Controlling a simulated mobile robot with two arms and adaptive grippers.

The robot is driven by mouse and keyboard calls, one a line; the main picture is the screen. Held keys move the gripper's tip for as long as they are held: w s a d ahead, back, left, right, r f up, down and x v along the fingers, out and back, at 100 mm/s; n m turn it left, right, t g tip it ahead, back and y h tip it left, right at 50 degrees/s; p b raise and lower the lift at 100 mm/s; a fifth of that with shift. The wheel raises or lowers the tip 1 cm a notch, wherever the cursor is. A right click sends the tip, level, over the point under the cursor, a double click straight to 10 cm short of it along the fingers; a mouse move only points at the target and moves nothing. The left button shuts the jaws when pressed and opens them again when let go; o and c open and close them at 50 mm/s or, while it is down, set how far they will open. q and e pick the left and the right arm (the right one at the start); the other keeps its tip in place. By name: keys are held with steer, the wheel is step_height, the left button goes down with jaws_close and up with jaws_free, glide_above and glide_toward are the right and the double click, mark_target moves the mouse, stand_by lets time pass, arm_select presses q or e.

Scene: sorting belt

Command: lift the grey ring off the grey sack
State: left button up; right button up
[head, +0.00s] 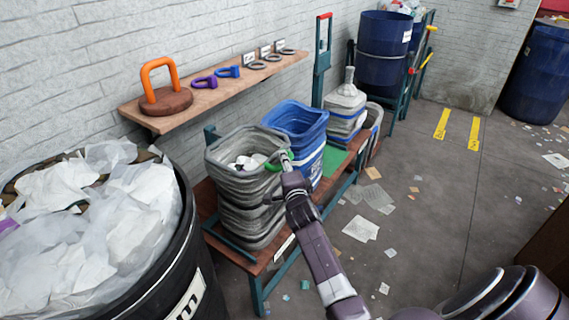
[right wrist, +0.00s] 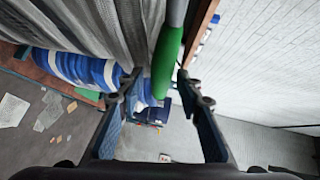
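The grey sack (head: 243,205) stands open on a low rack, with white crumpled material inside. The grey ring (head: 228,137) appears to run around its mouth. A green grip (head: 274,166) sits at the rim's right side. In the right wrist view the green grip (right wrist: 167,65) stands between the fingers, and the sack's grey folds (right wrist: 90,25) are at upper left. My right gripper (right wrist: 160,82) is open around the green grip, with gaps visible beside it. In the head view my right gripper (head: 287,163) is at the rim, partly hiding the grip. My left gripper is not in view.
A blue sack (head: 300,125) stands close behind the grey one. A closed grey-white sack (head: 345,98) is farther back. A wall shelf (head: 215,92) holds an orange handle (head: 160,75) and several rings. A black bin (head: 165,265) of white bags is at left. The floor at right has scattered paper.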

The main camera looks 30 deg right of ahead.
steer(key=shift+w+d, duration=0.1)
steer(key=shift+w, duration=0.1)
jaws_close()
stand_by(0.3)
